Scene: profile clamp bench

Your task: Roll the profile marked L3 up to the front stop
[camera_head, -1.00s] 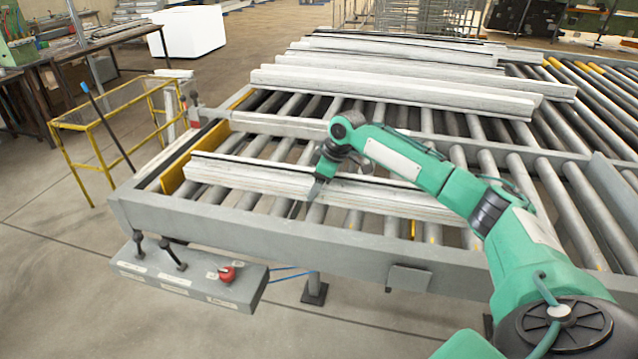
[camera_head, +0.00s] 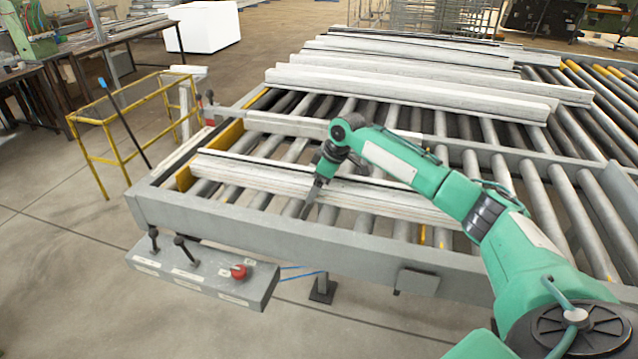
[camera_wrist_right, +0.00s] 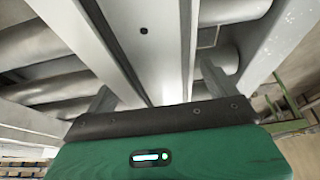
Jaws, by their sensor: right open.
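A long pale profile (camera_head: 255,178) lies on the rollers nearest the front of the bed; I cannot read any L3 mark. Its left end is close to a yellow stop plate (camera_head: 183,179) at the bed's left edge; I cannot tell whether they touch. My right gripper (camera_head: 312,200) is at the profile's front side, near its middle, and hides part of it. In the right wrist view my open fingers (camera_wrist_right: 158,92) are spread, with a long metal profile (camera_wrist_right: 155,45) running between them. I cannot tell if either finger touches it. My left gripper is not in view.
Several more profiles (camera_head: 405,92) lie farther back on the roller bed. A grey control box (camera_head: 205,272) with levers and a red knob hangs at the front rail (camera_head: 330,247). A yellow railing (camera_head: 118,150) stands left of the bed.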

